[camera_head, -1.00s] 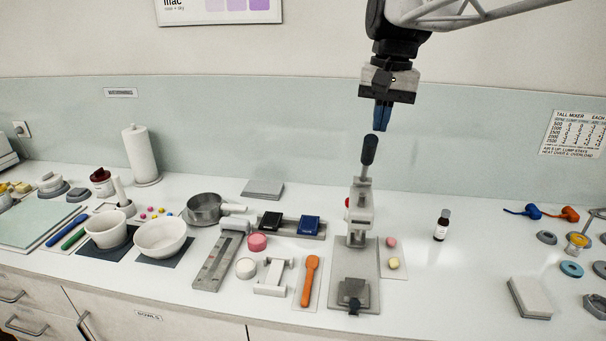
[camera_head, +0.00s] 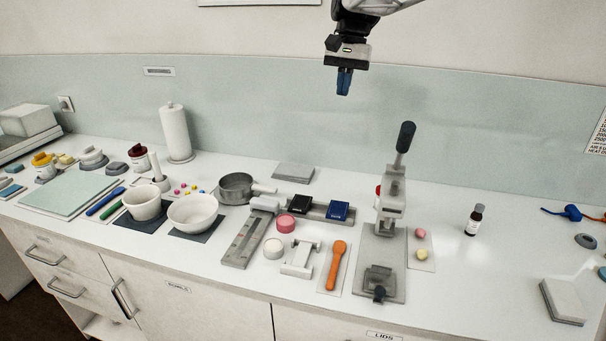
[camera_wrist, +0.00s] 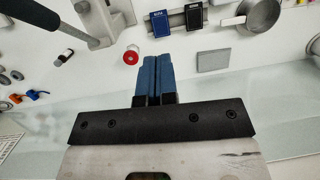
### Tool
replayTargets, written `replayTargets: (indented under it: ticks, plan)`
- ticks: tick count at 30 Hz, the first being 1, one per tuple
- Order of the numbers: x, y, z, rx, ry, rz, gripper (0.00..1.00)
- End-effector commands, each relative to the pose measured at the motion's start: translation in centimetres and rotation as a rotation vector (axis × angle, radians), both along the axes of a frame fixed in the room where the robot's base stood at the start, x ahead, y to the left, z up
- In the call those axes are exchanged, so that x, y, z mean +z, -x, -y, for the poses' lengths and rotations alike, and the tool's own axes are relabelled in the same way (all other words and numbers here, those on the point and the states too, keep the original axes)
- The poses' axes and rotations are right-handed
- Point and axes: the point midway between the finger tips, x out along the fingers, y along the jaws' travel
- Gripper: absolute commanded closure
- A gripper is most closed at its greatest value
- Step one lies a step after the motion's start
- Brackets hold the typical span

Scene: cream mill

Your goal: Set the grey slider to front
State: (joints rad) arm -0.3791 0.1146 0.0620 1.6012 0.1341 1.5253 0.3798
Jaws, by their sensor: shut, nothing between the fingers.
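The grey slider (camera_head: 264,203) is a pale grey block at the back end of a long grey track (camera_head: 235,250) in the head view. The track lies on the counter, slanting towards the front edge, and its front part is bare. My gripper (camera_head: 344,94) has blue fingers and is shut and empty. It hangs high above the back of the counter, to the right of the slider and well apart from it. In the wrist view my gripper (camera_wrist: 154,62) shows its fingers together; I cannot make out the slider there.
A lever press (camera_head: 391,200) with a tall dark handle stands right of the track. A pan (camera_head: 236,186), a black and a blue block (camera_head: 339,210), a pink round piece (camera_head: 286,222) and an orange spoon (camera_head: 337,262) lie around the track.

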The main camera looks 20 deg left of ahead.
Motion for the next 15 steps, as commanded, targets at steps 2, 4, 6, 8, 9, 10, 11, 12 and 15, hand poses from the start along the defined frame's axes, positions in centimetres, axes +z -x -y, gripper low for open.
replayTargets:
  ticks: [2,4,6,8,9,10,11,12,15]
  plan:
    - [-0.5,-1.0,-1.7,0.004,0.002,-0.015,1.00]
    - [-0.9,-1.8,-3.0,0.006,0.006,-0.028,1.00]
    - [-1.3,-2.6,-4.3,0.007,0.008,-0.040,1.00]
    - [-1.7,-3.2,-5.5,0.009,0.011,-0.050,1.00]
    - [-1.9,-3.6,-6.2,0.010,0.013,-0.057,1.00]
    - [-2.1,-3.9,-6.8,0.011,0.014,-0.063,1.00]
    - [-2.3,-4.2,-7.4,0.012,0.016,-0.068,1.00]
    - [-2.6,-4.6,-8.2,0.012,0.018,-0.075,1.00]
    - [-3.3,-5.5,-10.2,0.015,0.023,-0.092,1.00]
